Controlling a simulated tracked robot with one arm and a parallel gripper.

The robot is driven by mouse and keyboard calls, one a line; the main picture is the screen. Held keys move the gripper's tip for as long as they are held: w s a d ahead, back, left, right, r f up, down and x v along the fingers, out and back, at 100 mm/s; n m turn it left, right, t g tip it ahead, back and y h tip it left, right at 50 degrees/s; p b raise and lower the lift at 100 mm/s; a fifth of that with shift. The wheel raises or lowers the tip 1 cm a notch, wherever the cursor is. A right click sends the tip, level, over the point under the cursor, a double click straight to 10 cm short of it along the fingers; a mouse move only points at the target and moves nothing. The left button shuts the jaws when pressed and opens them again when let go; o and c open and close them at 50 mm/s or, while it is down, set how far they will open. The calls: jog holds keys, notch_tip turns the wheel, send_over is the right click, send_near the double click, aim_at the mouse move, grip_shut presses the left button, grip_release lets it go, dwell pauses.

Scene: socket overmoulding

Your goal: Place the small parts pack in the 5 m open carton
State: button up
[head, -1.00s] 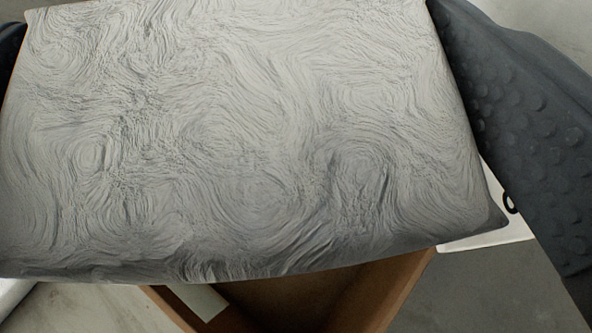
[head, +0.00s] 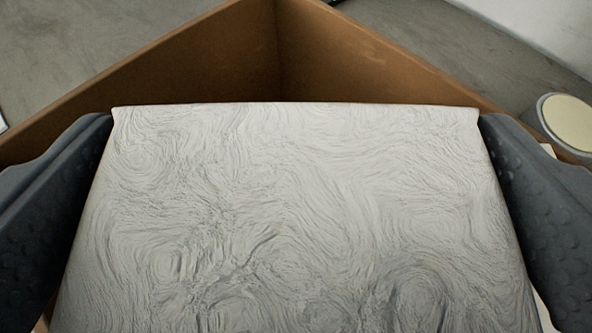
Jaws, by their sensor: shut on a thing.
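The small parts pack (head: 300,215) is a light grey, wrinkled pack that fills the lower middle of the head view. My gripper (head: 296,190) is shut on it, with one dark dimpled finger at its left side and one at its right. A brown open carton (head: 200,62) shows behind and around the pack, with a corner of its walls at the top middle. The pack is over or within the carton's opening; its depth relative to the rim is unclear. The pack hides the carton's floor and near walls.
Grey floor (head: 95,35) shows beyond the carton at the upper left and upper right. A round cream-topped object (head: 566,118) stands outside the carton at the right. A white surface (head: 540,25) is at the upper right.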

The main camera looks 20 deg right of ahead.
jog(key=o, duration=0.7)
jog(key=shift+f, duration=0.1)
jog(key=shift+r, duration=0.3)
jog(key=v, duration=1.2)
jog(key=shift+s+f, duration=0.1)
